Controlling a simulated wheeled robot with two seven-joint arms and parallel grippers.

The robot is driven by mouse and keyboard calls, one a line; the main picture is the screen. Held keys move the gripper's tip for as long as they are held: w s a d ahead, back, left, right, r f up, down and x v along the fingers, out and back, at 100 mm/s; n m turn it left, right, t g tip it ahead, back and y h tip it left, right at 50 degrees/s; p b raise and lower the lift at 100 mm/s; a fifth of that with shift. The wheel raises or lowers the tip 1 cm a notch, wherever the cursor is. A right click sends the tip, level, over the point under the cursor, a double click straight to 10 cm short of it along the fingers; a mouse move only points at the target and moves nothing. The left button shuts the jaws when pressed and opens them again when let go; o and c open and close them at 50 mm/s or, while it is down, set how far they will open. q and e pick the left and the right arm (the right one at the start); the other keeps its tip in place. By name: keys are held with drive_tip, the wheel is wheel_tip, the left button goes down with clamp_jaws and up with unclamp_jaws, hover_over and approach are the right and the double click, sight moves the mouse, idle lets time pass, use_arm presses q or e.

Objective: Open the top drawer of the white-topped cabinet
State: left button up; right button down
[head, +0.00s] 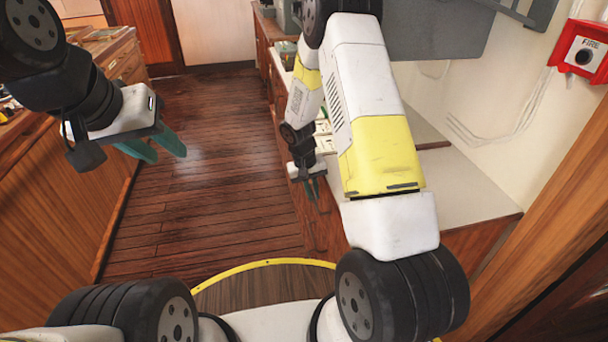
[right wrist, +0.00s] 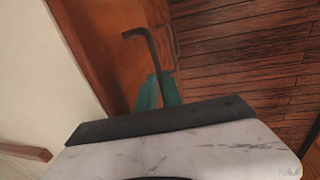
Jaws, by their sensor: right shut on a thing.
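The white-topped cabinet (head: 468,187) stands along the right wall in the head view, its wooden front facing the aisle and partly hidden by my right arm. My right gripper (head: 312,189) is low beside that front. In the right wrist view its teal fingers (right wrist: 158,92) are shut on a dark bent drawer handle (right wrist: 139,33) beside a brown wooden front (right wrist: 110,45). I cannot tell whether the drawer stands out from the cabinet. My left gripper (head: 158,147) is open and empty above the floor at the left.
A wooden counter (head: 50,185) runs along the left side. The plank floor (head: 215,170) between the counter and the cabinet is clear. A red fire call box (head: 582,52) is on the right wall. A grey panel (head: 435,30) hangs above the cabinet.

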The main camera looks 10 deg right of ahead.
idle(0.3)
drive_tip(key=s+a, duration=0.1)
drive_tip(key=a, duration=3.1)
drive_tip(key=c, duration=1.8)
unclamp_jaws()
drive_tip(key=r, duration=0.2)
drive_tip(key=a+r, duration=0.1)
drive_tip(key=r, duration=0.4)
drive_tip(key=shift+s+a+r, duration=0.1)
drive_tip(key=shift+a+r, duration=0.1)
drive_tip(key=shift+r, duration=0.15)
